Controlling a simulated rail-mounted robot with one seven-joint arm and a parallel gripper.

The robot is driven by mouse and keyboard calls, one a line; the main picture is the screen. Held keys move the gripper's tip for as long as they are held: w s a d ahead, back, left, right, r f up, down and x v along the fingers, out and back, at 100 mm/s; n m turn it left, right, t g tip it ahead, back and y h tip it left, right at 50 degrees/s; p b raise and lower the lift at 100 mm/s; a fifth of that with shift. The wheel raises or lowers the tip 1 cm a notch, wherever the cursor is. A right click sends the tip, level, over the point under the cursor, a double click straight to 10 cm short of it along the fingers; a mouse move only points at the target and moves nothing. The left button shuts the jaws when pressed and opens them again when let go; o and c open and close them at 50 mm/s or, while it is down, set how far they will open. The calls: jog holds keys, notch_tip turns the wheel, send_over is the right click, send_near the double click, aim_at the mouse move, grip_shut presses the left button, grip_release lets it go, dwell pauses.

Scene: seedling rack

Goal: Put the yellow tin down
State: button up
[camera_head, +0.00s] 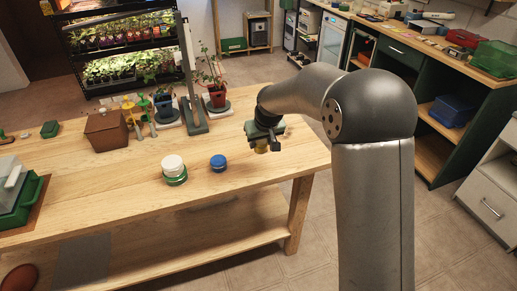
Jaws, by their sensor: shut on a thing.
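My gripper (263,146) is over the right end of the wooden table (115,191), pointing down. It is shut on the yellow tin (261,148), which shows as a small dull-yellow piece below the fingers. Much of the tin is hidden by the gripper. From this angle I cannot tell whether the tin touches the tabletop or hangs just above it.
Potted plants (216,96) on saucers and a grey upright stand (192,90) are behind. The table's front right is clear.

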jog(key=p, duration=0.1)
send_over(259, 158)
notch_tip(259, 158, down, 7)
jog(key=shift+w+r, duration=0.1)
jog(key=shift+r, duration=0.05)
jog(key=shift+f, duration=1.45)
jog(key=shift+f, duration=0.15)
jog(key=shift+f, duration=0.15)
jog(key=o, duration=1)
jog(key=shift+d+r, duration=0.1)
jog(key=shift+r, duration=0.5)
jog(key=v, duration=0.7)
jog(key=b+v, duration=0.1)
jog(key=v, duration=0.3)
jog(key=shift+s+r, duration=0.2)
jog(key=shift+s, duration=0.2)
